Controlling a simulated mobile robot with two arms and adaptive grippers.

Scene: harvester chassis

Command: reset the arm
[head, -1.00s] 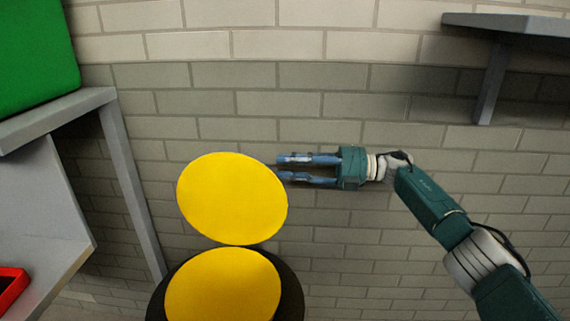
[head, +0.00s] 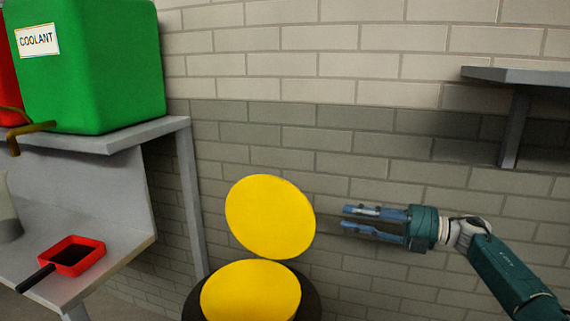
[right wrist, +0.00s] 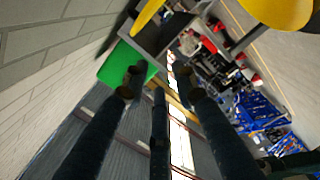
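My right arm (head: 505,275) comes in from the lower right in the head view. Its blue-fingered right gripper (head: 345,218) points left in front of the brick wall, with its fingertips just to the right of a tilted yellow disc. The fingers are apart with nothing between them. In the right wrist view the dark fingers (right wrist: 157,85) stretch away from the camera, spread and empty. My left gripper and left arm do not show in either view.
The yellow disc (head: 270,216) stands tilted above a second yellow disc (head: 250,291) on a dark round body. A grey bench (head: 155,135) at left carries a green coolant container (head: 90,75); a red dustpan-like tray (head: 75,255) lies lower. A wall shelf (head: 520,77) juts out at upper right.

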